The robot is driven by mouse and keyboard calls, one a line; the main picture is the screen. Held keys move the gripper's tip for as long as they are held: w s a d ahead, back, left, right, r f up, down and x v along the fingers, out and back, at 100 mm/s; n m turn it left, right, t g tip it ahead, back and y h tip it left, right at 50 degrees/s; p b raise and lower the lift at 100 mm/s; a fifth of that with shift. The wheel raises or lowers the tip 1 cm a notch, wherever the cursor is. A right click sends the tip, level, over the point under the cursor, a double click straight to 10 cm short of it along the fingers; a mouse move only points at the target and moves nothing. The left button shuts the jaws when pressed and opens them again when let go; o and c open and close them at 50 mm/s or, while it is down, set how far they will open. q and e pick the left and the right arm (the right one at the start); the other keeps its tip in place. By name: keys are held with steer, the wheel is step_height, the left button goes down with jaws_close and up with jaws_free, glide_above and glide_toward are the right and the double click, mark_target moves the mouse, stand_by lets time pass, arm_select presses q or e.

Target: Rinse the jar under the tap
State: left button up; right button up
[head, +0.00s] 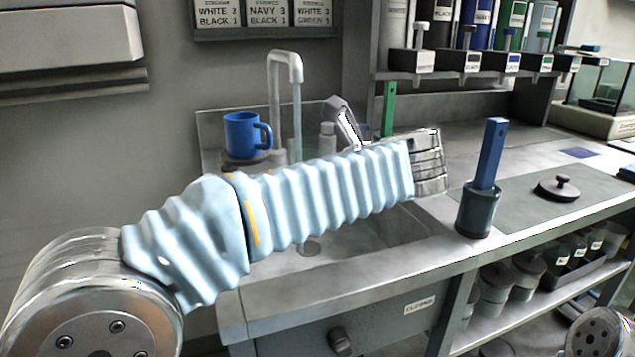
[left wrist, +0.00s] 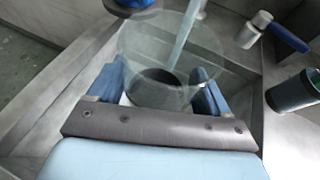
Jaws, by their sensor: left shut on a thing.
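My left gripper (left wrist: 155,88) shows in the left wrist view, its two blue fingers shut on a clear jar (left wrist: 140,52). A dark ring shows low in the jar, between the fingers. A stream of water (left wrist: 187,38) comes down into the jar's wide mouth. In the head view the tap (head: 285,57) is running, its stream (head: 297,115) falling behind my sleeved left arm. My right gripper is not in view.
The sink (head: 375,233) lies below my arm. A blue mug (head: 241,133) stands left of the tap. On the right, a dark cup (head: 478,212) holds a blue handle (head: 491,152), and a black lid (head: 560,187) lies on a mat. Shelves hold containers above and below.

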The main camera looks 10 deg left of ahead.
arm_select(q)
steer(key=w+a+f+p, duration=0.1)
steer(key=w+a+p, duration=0.2)
steer(key=w, duration=0.2)
steer(key=shift+w+a+f, duration=0.25)
steer(key=shift+a+f, duration=0.05)
steer(key=shift+a, duration=0.1)
stand_by(3.2)
steer(key=shift+s+d, duration=0.45)
steer(key=shift+s, duration=0.2)
steer(key=shift+s+d, duration=0.4)
steer(key=shift+s, duration=0.2)
steer(key=shift+s+d, duration=0.55)
steer(key=shift+s, duration=0.3)
steer(key=shift+s+d, duration=0.6)
steer(key=shift+s, duration=0.2)
steer(key=shift+s+d, duration=0.55)
steer(key=shift+s, duration=0.3)
